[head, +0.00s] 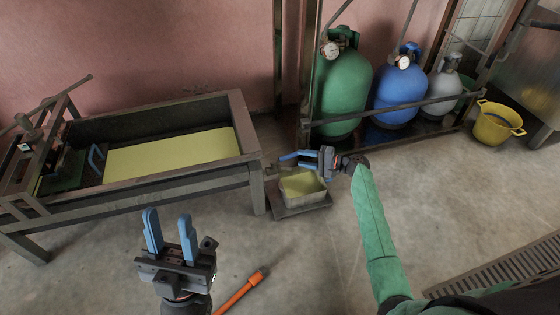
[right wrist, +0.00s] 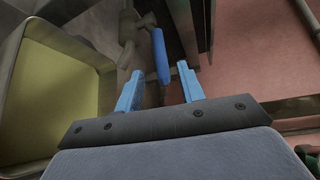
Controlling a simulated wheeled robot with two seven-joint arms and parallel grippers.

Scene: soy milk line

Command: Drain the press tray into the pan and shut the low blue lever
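The press tray (head: 195,167) is a long dark metal trough on legs at the left, with a flat pale yellow layer inside. The pan (head: 303,205) stands on the floor by its right end and holds yellow liquid; it also fills the left of the right wrist view (right wrist: 15,75). The low blue lever (right wrist: 161,55) hangs beside a grey pipe, just beyond and between my right fingertips, apart from them as far as I can tell. My right gripper (head: 284,160) is open above the pan. My left gripper (head: 170,222) is open and empty in front of the tray.
Green (head: 342,95), blue (head: 400,88) and grey (head: 444,82) gas cylinders stand behind a rail. A yellow bucket (head: 497,125) is at the right. An orange rod (head: 240,292) lies near my left gripper. The middle floor is clear.

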